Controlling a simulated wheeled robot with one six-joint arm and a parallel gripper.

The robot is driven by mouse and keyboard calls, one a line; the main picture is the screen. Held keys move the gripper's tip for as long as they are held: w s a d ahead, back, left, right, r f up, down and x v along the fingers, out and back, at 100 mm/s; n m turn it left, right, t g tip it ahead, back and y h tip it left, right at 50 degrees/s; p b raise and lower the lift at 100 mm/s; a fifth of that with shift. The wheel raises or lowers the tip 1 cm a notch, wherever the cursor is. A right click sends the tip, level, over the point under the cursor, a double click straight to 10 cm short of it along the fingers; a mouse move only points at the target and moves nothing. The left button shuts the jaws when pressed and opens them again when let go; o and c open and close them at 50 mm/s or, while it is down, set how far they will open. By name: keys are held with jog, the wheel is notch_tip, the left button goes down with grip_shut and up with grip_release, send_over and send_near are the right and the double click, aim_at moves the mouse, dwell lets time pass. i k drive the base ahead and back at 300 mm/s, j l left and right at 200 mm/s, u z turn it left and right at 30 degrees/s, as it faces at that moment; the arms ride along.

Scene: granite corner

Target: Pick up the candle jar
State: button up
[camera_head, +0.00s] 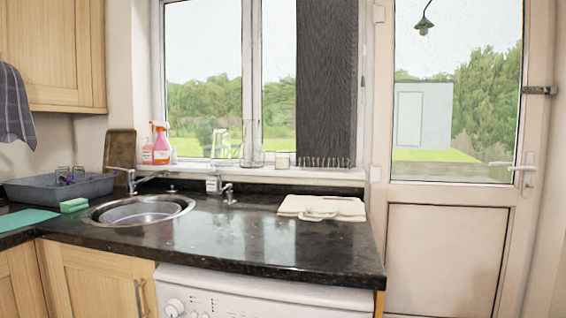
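A small pale jar (282,161), which looks like the candle jar, stands upright on the white windowsill (310,175) behind the counter. It is small in the picture, so its lid and contents cannot be made out. A clear glass vessel (258,156) stands just left of it, and a row of thin dark spikes or a rack (325,162) is to its right. My gripper is not in view.
The dark granite counter (250,236) is mostly bare. A pale board or cloth (320,207) lies at its right. A round steel sink (141,210) with a tap, a soap bottle (213,182), spray bottles (161,144) and a grey dish tub (60,188) are left. A white door (445,250) stands right.

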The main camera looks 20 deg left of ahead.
aim_at(282, 158)
jog(key=k+j+u, duration=0.2)
jog(key=j, duration=0.7)
jog(key=j+u, duration=0.15)
jog(key=j, duration=0.7)
